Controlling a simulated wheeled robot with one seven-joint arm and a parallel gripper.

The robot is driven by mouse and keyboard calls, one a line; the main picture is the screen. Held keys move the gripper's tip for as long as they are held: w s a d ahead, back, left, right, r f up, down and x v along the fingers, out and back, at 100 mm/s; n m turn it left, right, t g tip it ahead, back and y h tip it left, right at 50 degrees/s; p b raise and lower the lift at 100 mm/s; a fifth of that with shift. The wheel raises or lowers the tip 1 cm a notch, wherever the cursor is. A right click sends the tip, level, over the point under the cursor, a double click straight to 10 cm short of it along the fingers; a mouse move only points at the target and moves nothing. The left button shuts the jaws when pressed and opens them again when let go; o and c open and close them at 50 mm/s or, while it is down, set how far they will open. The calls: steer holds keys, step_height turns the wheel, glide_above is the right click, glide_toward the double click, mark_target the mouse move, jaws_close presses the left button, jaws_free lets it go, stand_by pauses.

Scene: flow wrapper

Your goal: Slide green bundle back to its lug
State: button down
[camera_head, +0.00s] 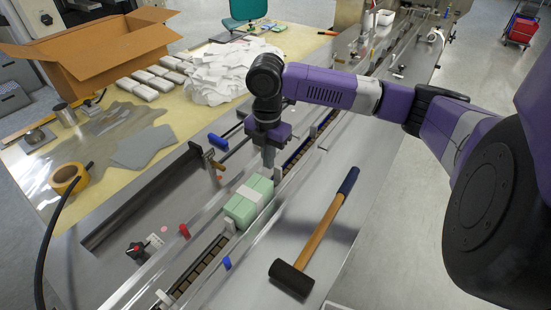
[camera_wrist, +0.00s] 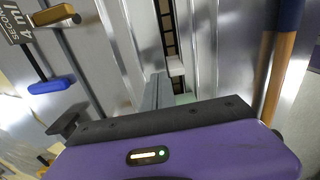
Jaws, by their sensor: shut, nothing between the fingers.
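The green bundle (camera_head: 248,202), with a white band around it, lies in the conveyor channel in the middle of the head view. A white lug (camera_head: 230,225) stands at its near end, and another lug (camera_head: 278,173) stands beyond its far end. I cannot tell whether either touches it. My gripper (camera_head: 268,163) points down, shut and empty, at the far end of the bundle; contact is unclear. In the wrist view my grey fingers (camera_wrist: 156,92) are together beside a white lug (camera_wrist: 175,66). Only a sliver of the green bundle (camera_wrist: 186,98) shows; the gripper body hides the rest.
A hammer (camera_head: 318,232) lies on the steel deck right of the channel. Metal guide rails run along both sides.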

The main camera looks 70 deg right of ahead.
step_height(320, 180, up, 10)
stand_by(0.5)
steer(key=shift+a, duration=0.1)
